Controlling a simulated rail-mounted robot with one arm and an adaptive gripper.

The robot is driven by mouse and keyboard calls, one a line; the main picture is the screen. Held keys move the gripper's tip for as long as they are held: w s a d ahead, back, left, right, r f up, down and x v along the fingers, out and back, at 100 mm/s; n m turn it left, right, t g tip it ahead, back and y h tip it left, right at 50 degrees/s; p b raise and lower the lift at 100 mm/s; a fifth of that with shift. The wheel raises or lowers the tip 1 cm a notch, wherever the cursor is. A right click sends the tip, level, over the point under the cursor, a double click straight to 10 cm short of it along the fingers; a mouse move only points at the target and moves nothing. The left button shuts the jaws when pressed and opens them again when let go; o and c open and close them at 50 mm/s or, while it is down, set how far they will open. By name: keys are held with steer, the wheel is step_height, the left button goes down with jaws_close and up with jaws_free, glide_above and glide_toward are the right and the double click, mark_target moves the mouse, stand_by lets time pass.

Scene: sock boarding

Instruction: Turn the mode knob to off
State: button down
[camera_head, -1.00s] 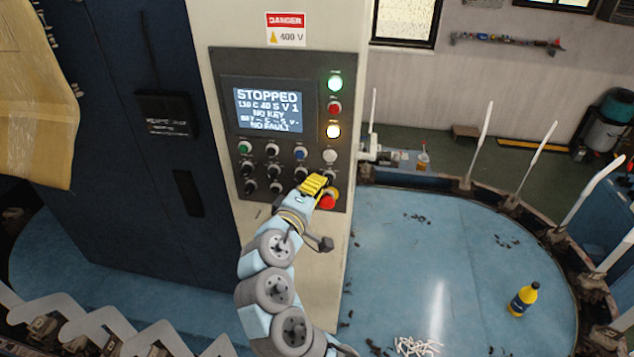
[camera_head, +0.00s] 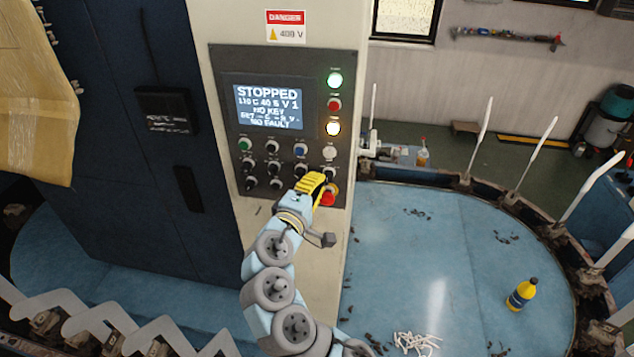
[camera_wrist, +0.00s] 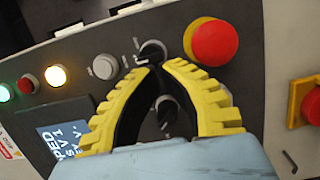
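The control panel (camera_head: 225,70) carries several black knobs, and I cannot read which is the mode knob. My gripper (camera_wrist: 155,66) has yellow ribbed fingers with black inner pads. In the wrist view its tips come close together at a black knob (camera_wrist: 151,50) between a white button and a red mushroom button. Whether they grip this knob is unclear. Another black knob (camera_wrist: 167,110) with a white mark shows between the fingers. In the head view my gripper (camera_head: 322,178) is at the panel's lower right and hides part of it.
The panel display (camera_head: 268,107) reads STOPPED. A red mushroom button (camera_wrist: 215,42) is close beside my right fingertip. A second red button on a yellow base (camera_wrist: 313,106) is farther right. A white button (camera_wrist: 105,67) and lit yellow lamp (camera_wrist: 57,76) are left.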

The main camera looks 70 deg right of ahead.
steer(key=shift+a, duration=0.1)
steer(key=a, duration=1.1)
steer(key=shift+w+a, duration=0.4)
steer(key=shift+w, duration=0.05)
